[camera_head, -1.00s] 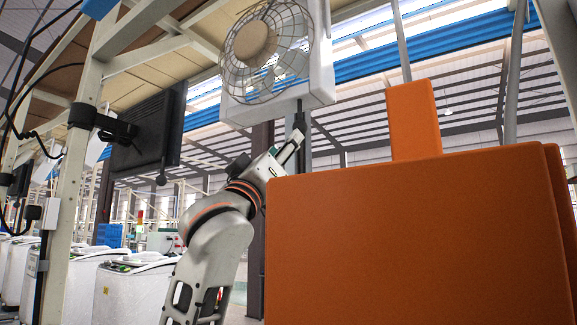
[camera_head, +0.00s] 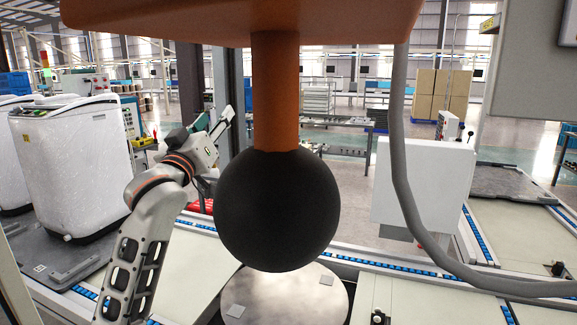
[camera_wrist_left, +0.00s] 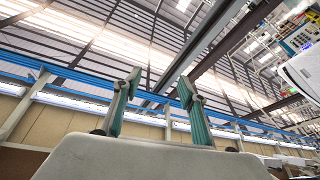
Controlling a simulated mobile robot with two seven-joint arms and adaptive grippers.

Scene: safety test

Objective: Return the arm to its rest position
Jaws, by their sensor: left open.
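My left arm (camera_head: 150,225) comes up from the lower left in the head view. It is bent, with the forearm raised and the wrist tilted up to the right. My left gripper (camera_head: 222,124) is at its end, left of a large black ball, and looks empty. In the left wrist view the two greenish fingers (camera_wrist_left: 157,88) stand apart with nothing between them, pointing up at the roof. My right arm and gripper are not in view.
A black ball (camera_head: 279,210) on an orange post (camera_head: 275,90) fills the middle, close to the camera. A grey hose (camera_head: 398,150) hangs at its right. White washing machines (camera_head: 72,165) stand left. Conveyor lines (camera_head: 410,296) run across below; a white box (camera_head: 423,188) stands right.

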